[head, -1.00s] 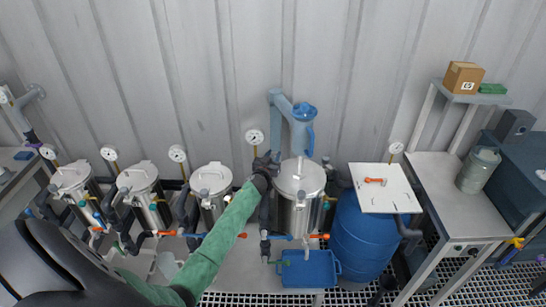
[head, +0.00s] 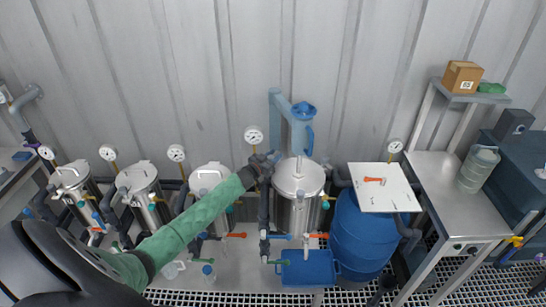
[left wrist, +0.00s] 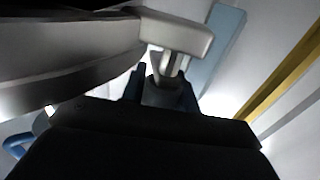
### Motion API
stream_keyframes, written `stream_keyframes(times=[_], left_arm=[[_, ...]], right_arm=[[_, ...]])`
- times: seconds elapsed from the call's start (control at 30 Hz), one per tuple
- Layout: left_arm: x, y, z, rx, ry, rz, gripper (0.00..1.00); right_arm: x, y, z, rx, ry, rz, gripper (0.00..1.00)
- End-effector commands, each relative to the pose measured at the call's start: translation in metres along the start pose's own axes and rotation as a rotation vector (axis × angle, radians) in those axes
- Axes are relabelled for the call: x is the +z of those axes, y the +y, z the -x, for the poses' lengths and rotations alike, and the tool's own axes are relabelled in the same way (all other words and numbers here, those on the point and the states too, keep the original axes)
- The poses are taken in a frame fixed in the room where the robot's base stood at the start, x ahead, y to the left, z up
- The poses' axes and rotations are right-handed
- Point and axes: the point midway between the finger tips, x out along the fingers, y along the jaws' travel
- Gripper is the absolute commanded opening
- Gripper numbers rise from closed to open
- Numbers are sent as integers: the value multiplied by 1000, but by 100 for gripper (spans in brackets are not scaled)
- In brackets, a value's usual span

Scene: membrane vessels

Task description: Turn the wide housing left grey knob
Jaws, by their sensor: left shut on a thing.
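The wide housing (head: 299,205) is the large steel vessel with a domed lid, right of the row of narrower ones in the head view. My left gripper (head: 270,162) is at its upper left side, beside the lid. In the left wrist view the left gripper (left wrist: 162,88) has its two blue fingers on either side of a small grey knob (left wrist: 165,92), shut on it. A stem and a pale grey bar (left wrist: 175,30) show just beyond the knob. In the head view the gripper hides the knob. My right gripper is not in view.
A pressure gauge (head: 253,135) stands behind the gripper, with a blue pipe (head: 283,115) at the wall. A blue barrel (head: 358,235) with a white board on top is right of the housing. A blue tub (head: 308,271) is below it. Narrower vessels (head: 208,190) stand left.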

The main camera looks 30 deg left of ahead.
Motion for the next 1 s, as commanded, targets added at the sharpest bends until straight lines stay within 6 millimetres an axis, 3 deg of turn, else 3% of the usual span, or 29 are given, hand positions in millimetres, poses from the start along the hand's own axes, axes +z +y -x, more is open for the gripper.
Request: stream_keyframes(times=[0.5,0.53,0.6,1.0], left_arm=[[-2,0,0,39,2,1,8],[-2,0,0,38,2,1,36],[-2,0,0,38,2,1,50],[0,0,1,38,0,1,52]], right_arm=[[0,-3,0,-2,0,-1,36],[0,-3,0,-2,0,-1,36],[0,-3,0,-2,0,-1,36],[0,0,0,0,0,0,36]])
